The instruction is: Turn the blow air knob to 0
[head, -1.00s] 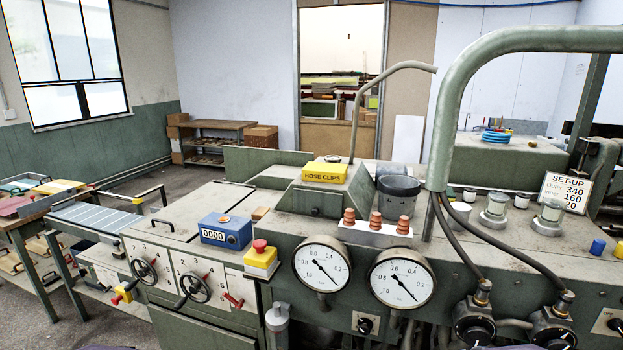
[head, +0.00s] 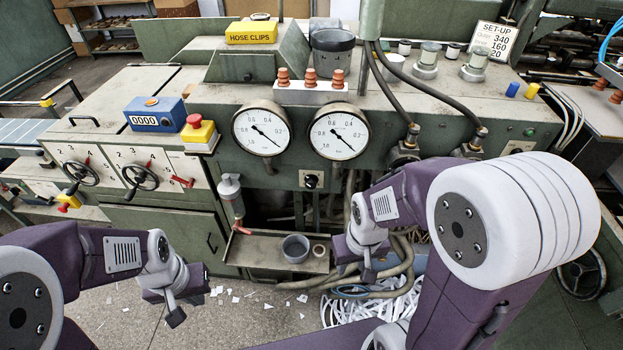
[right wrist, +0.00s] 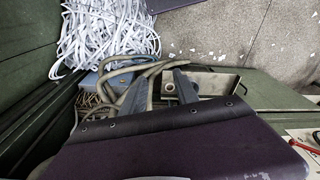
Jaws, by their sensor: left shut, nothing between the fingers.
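Several black knobs show on the green machine, and I cannot read which is labelled blow air. One small black knob (head: 311,181) sits on a pale plate below and between the two gauges. Dark regulator knobs (head: 403,157) sit right of the gauges, partly hidden by my right arm. My left gripper (head: 176,312) is shut and empty, low over the floor in front of the machine, apart from every knob. My right gripper (head: 367,271) is low by the hoses, below the knobs. In the right wrist view its two fingers (right wrist: 158,88) are spread, with nothing clearly between them.
A tray (head: 262,250) with a grey cup (head: 295,248) juts out below the gauges. A red-yellow stop button (head: 198,130) and handwheels (head: 140,175) are at the left. Hoses (head: 405,265) and white strips (head: 375,308) lie at the lower right.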

